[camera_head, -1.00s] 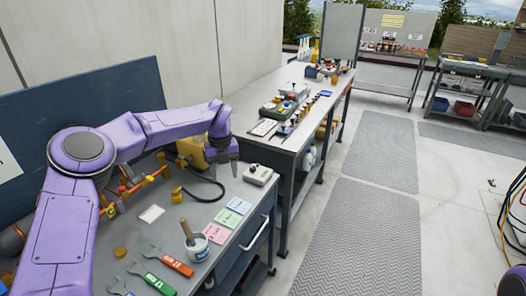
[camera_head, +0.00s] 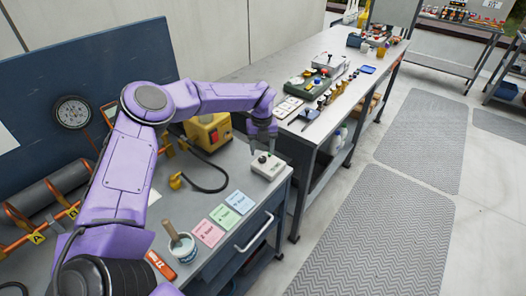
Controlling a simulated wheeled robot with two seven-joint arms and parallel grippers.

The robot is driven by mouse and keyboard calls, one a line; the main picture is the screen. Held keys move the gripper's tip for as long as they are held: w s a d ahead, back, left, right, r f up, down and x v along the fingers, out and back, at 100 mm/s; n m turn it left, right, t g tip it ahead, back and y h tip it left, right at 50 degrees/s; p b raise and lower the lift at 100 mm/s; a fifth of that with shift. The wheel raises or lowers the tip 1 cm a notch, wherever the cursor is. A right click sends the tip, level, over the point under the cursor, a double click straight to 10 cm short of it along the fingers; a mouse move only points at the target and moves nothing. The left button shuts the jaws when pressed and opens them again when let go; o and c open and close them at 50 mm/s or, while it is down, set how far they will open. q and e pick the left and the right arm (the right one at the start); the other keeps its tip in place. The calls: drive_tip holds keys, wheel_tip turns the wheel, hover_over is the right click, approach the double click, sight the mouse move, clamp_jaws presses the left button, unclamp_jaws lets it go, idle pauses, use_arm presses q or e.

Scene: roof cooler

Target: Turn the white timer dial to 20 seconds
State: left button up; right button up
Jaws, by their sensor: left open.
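A small white box (camera_head: 268,166) with a dark knob and a small red spot on top sits at the right end of the near workbench. It may carry the timer dial, but the dial's marks are too small to read. My left gripper (camera_head: 263,145) points down just above the box's back edge. It is open with nothing between its fingers; I cannot tell whether it touches the box. My right gripper is out of view.
A yellow box (camera_head: 208,132) with a red switch and a black cable stands left of the gripper. Pink, blue and green cards (camera_head: 224,212) and a mug (camera_head: 182,247) lie nearer. A round gauge (camera_head: 73,112) is on the blue panel. A second bench (camera_head: 330,100) holds several items.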

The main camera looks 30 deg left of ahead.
sight(263, 158)
use_arm(q)
drive_tip(key=f, duration=0.3)
drive_tip(key=shift+w, duration=0.2)
drive_tip(key=shift+f+p, duration=0.3)
drive_tip(key=shift+f, duration=0.1)
drive_tip(key=shift+s, duration=0.1)
drive_tip(key=c, duration=1.1)
drive_tip(key=shift+o, duration=0.2)
